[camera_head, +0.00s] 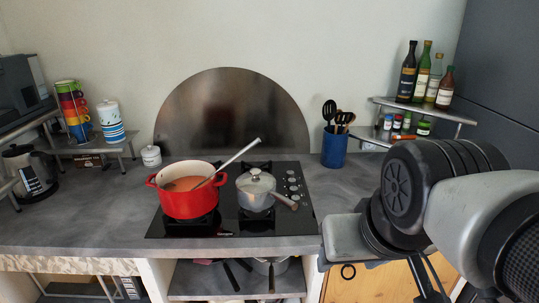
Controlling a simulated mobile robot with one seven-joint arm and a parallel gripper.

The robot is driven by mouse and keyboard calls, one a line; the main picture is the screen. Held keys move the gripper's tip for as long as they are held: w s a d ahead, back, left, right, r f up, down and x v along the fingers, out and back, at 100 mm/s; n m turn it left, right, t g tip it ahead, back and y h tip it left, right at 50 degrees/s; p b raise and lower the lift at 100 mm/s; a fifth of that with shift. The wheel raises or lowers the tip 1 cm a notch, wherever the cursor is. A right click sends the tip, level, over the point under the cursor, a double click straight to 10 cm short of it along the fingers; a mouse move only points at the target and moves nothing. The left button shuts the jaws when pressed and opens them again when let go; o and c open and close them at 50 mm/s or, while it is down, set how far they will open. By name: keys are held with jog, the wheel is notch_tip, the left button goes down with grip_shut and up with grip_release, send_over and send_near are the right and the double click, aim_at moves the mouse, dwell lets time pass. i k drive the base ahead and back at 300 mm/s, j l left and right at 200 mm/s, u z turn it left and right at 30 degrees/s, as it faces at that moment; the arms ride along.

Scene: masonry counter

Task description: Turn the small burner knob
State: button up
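A black glass cooktop (222,224) is set into the grey counter. Its burner knobs (292,182) are small, round and silvery, in a column along its right side. They are too small to tell which one belongs to the small burner or how each is turned. My arm fills the lower right, and my gripper (345,240) seems to be the grey part at its left end, right of the cooktop and apart from the knobs. Its fingers cannot be made out, so I cannot tell if it is open or shut.
A red pot (188,204) with a ladle stands on the cooktop's left. A lidded saucepan (255,194) has its handle (285,202) pointing right, close to the lower knobs. A blue utensil holder (335,150) stands behind right. A bottle shelf (440,113) is at far right.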

aim_at(295, 199)
jog(key=i+l+u, duration=0.35)
jog(key=i+l, duration=0.35)
